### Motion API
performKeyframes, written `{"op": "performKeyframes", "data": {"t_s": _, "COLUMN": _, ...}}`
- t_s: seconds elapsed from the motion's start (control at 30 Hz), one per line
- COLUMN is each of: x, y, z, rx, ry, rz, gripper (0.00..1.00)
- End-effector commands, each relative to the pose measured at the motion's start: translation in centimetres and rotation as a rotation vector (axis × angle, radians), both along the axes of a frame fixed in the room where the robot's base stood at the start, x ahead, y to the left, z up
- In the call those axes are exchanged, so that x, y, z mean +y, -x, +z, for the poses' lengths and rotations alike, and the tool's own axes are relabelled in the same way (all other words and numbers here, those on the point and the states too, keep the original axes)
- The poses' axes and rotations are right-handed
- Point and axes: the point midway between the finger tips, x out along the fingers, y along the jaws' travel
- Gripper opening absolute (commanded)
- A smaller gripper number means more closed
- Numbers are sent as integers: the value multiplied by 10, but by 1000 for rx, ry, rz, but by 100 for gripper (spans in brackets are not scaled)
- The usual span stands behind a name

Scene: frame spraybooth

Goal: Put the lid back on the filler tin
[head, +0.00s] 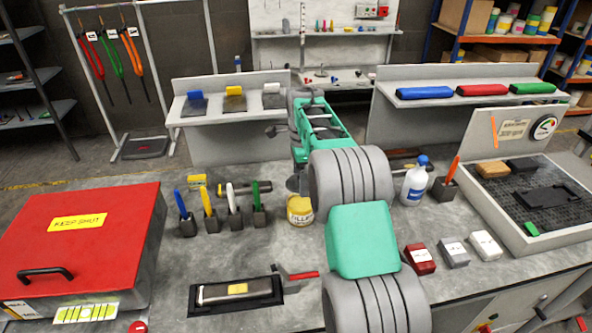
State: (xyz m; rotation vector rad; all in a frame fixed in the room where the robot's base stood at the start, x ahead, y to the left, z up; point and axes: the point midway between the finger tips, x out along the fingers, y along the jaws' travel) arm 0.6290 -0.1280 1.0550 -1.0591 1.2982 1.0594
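The filler tin (300,211) is a small round yellow tin with a pale label reading "FILLER". It stands upright on the grey bench, just left of my arm. Its top looks yellowish, and I cannot tell whether that is bare filler. A dark grey rounded piece (292,184) shows just behind and above the tin; I cannot tell whether it is the lid or part of my gripper. I cannot pick out the lid for certain. My arm reaches over the bench beyond the tin, and its own links hide the gripper's fingertips.
Holders with upright coloured tools (210,222) stand left of the tin. A white spray bottle (414,182) stands right of my arm. A red box (82,238) fills the left, a grated tray (536,196) the right. Red, grey and white blocks (420,259) lie at front right.

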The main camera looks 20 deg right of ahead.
Motion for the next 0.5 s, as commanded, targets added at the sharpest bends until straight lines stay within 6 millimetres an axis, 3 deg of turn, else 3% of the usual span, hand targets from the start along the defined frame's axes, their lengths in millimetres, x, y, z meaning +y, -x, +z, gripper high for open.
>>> {"op": "performKeyframes", "data": {"t_s": 0.5, "x": 0, "y": 1, "z": -50, "rx": 2, "ry": 0, "rz": 0, "gripper": 46}}
